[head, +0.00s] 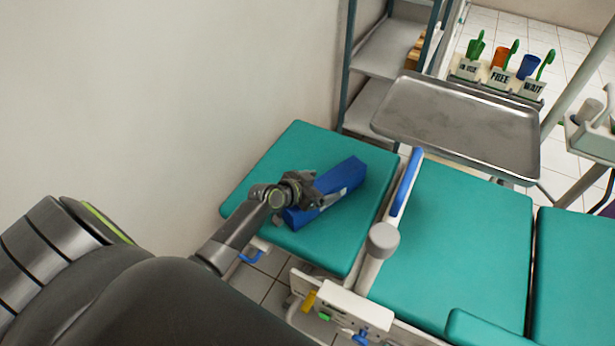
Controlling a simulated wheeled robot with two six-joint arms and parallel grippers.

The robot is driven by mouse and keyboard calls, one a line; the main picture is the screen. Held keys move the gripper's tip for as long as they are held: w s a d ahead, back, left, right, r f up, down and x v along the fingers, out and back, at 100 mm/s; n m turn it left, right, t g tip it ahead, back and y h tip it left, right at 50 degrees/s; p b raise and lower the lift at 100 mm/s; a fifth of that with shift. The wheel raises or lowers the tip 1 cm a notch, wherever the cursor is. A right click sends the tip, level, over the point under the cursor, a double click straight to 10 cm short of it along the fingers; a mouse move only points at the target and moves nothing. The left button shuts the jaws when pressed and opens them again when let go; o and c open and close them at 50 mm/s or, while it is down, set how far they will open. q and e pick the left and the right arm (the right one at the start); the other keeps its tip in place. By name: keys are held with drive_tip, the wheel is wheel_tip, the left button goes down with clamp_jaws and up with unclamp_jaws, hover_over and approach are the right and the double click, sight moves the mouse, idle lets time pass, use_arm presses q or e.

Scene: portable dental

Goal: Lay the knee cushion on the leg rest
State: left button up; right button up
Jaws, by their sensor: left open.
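The blue knee cushion (343,181) lies on the teal pad (297,146) at the left end of the dental chair, which looks like the leg rest. The cushion is set at a slant, with a pale patch on its side. My left gripper (313,192) is over the near left part of the cushion and hides some of it. Its jaws are open, close to the cushion; I cannot tell whether they touch it. My right gripper is not in view.
A blue-topped armrest (407,182) stands between the leg pad and the teal seat (455,240). An empty metal tray (460,118) is behind. A shelf rack (382,55) stands by the wall. The leg pad's far left part is bare.

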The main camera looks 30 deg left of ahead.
use_arm(q)
drive_tip(key=p+v, duration=0.1)
drive_tip(key=v, duration=1.1)
